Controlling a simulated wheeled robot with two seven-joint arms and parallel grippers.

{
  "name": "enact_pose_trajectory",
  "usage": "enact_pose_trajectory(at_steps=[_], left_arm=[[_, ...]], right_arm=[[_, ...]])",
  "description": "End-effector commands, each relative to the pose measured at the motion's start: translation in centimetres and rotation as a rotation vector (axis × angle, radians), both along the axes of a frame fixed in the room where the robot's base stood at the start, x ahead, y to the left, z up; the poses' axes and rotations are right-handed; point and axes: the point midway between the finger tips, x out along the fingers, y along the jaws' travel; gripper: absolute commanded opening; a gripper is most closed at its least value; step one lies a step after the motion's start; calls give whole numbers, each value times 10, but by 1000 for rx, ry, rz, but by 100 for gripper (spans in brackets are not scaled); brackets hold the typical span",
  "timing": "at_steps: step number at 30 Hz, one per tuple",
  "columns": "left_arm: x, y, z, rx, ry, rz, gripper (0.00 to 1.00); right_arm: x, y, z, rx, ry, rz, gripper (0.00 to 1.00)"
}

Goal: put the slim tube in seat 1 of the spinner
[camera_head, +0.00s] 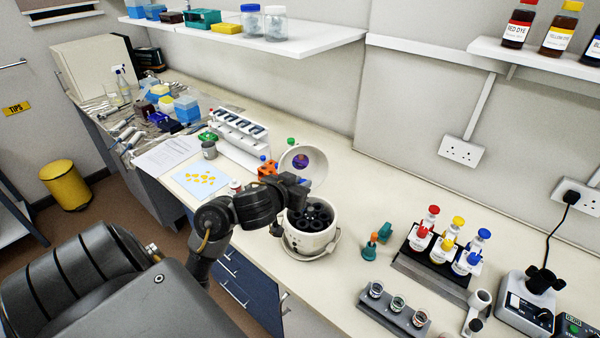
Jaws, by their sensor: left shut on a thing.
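The spinner (322,242) is a round white tub on the bench with its lid (318,160) standing open behind it. Its dark rotor (318,214) with several round seats shows inside. My left gripper (298,203) is over the left part of the spinner's opening, and my wrist covers part of the rotor. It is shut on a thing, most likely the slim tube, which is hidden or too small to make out. I cannot tell which seat is seat 1, or whether the held thing touches the rotor. My right gripper is not in view.
An orange rack (266,168) stands behind my wrist. Right of the spinner are small teal and orange items (370,250), a rack of dye bottles (433,255) and a grey cup holder (395,310). A white pipette stand (240,135) is farther back. Bench right of the lid is clear.

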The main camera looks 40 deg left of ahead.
Motion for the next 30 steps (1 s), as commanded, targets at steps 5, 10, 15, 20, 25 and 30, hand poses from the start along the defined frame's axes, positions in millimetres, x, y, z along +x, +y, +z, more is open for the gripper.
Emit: enact_pose_trajectory(at_steps=[5, 10, 15, 20, 25, 30], left_arm=[[0, 0, -4, -2, 0, 0, 0], [0, -1, -14, -7, 0, 2, 0], [0, 0, -30, 0, -1, 1, 0], [0, 0, -43, 0, 0, 1, 0], [0, 0, -56, 0, 0, 1, 0], [0, 0, -69, -1, 0, 0, 0]], right_arm=[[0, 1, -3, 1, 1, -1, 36], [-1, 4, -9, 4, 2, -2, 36], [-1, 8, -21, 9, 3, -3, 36], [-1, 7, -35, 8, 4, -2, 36], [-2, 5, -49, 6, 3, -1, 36], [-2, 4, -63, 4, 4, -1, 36]])
